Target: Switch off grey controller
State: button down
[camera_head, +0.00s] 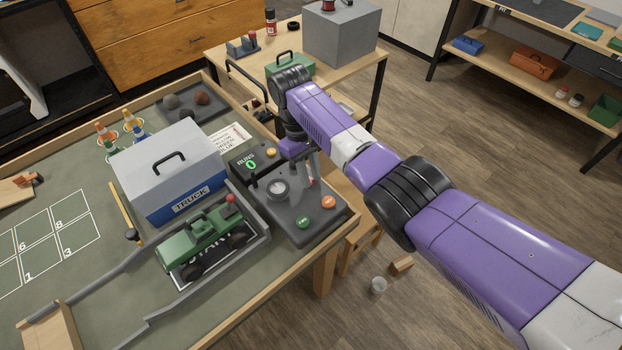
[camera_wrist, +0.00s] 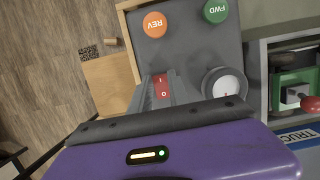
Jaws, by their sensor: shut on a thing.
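The grey controller (camera_head: 290,228) sits at the right edge of the green-topped table, with a green and an orange button on it. In the wrist view its grey top (camera_wrist: 190,50) shows an orange REV button (camera_wrist: 155,24), a green FWD button (camera_wrist: 215,11) and a round dial (camera_wrist: 224,84). A red rocker switch (camera_wrist: 163,82) marked I and O lies between my fingertips. My gripper (camera_head: 310,172) reaches down over the controller. In the wrist view my gripper (camera_wrist: 163,90) is shut on the red switch. The fingers hide the switch's sides.
A green truck (camera_head: 202,238) sits in a grey-walled bay to the left, beside a grey-and-blue TRUCK box (camera_head: 170,165). A wooden stool (camera_head: 355,225) stands below the table edge.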

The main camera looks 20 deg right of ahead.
dwell(0.3)
jog(key=c, duration=1.2)
grip_release()
jog(key=shift+c, duration=0.2)
jog(key=v, duration=0.7)
jog(key=shift+r, duration=0.35)
jog(key=shift+w, duration=0.1)
